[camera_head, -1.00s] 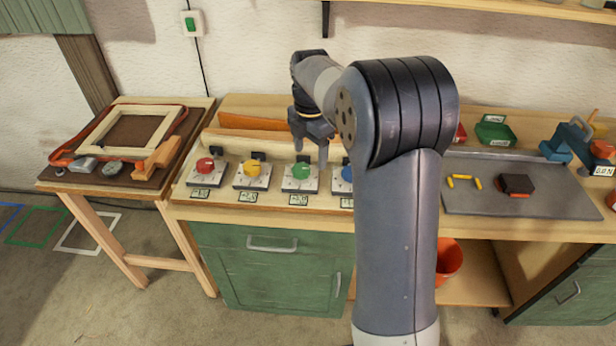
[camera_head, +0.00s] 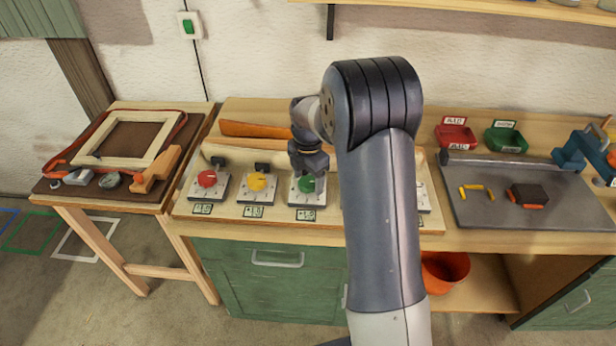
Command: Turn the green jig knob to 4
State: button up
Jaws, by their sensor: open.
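The green jig knob (camera_head: 307,185) sits on a pale square dial plate on the workbench, third from the left in a row of knobs. My gripper (camera_head: 308,172) is open and points down right over the green knob, covering its upper part. I cannot tell whether the fingers touch the knob or stand around it. A small label (camera_head: 305,214) lies in front of the dial; its writing is too small to read surely. The knob's pointer setting cannot be made out.
A red knob (camera_head: 207,178) and a yellow knob (camera_head: 257,182) stand close to the left. My arm hides most of the dials to the right. A grey tray (camera_head: 535,214) holds yellow pieces and a dark block. Red (camera_head: 456,139) and green bins (camera_head: 506,141) stand behind it.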

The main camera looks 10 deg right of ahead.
jog(key=c, duration=1)
